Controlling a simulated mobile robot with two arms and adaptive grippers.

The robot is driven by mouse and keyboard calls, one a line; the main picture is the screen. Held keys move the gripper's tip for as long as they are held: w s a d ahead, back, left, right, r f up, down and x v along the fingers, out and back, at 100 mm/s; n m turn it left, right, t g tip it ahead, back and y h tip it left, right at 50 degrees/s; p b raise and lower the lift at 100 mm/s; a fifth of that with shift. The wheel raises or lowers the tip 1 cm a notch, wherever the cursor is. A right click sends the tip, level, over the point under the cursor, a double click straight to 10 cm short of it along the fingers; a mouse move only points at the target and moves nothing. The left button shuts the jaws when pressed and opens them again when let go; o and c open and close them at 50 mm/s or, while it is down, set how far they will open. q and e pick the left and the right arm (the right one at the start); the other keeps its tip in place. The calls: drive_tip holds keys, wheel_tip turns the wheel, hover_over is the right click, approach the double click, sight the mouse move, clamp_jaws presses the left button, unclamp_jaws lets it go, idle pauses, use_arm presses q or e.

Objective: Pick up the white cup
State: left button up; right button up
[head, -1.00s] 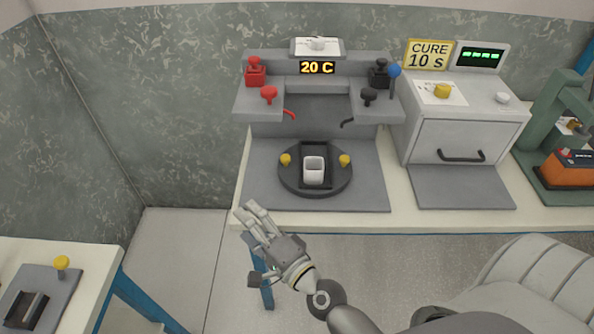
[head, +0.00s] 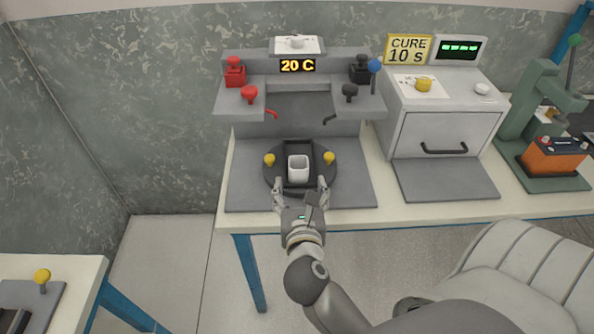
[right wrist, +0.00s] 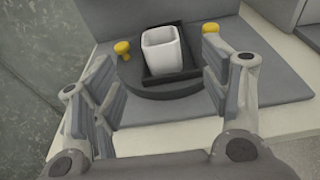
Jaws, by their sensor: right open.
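The white cup (head: 298,168) stands upright in a dark square holder (head: 303,147) on a round dark turntable (head: 273,180). My right gripper (head: 302,186) is open and empty, just in front of the turntable, with its fingers pointing toward the cup. In the right wrist view the white cup (right wrist: 162,50) is ahead of the open right gripper (right wrist: 155,90), between the lines of its two fingers and apart from both. My left gripper is out of view.
Yellow knobs (head: 269,159) (head: 329,158) flank the cup on the turntable. A station with red levers (head: 249,93) and black levers (head: 349,92) rises behind it. A cure oven (head: 445,130) stands to the right, then a green press (head: 532,100) with an orange battery (head: 553,156).

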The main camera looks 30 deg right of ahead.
sight(299, 170)
drive_tip(key=p+x, duration=0.1)
drive_tip(key=x, duration=0.9)
drive_tip(key=shift+w+d+r+p, duration=0.1)
drive_tip(key=shift+w+d+p, duration=0.1)
drive_tip(key=shift+p, duration=0.1)
drive_tip(key=shift+s, duration=0.1)
drive_tip(key=shift+c, duration=0.3)
drive_tip(key=c, duration=0.9)
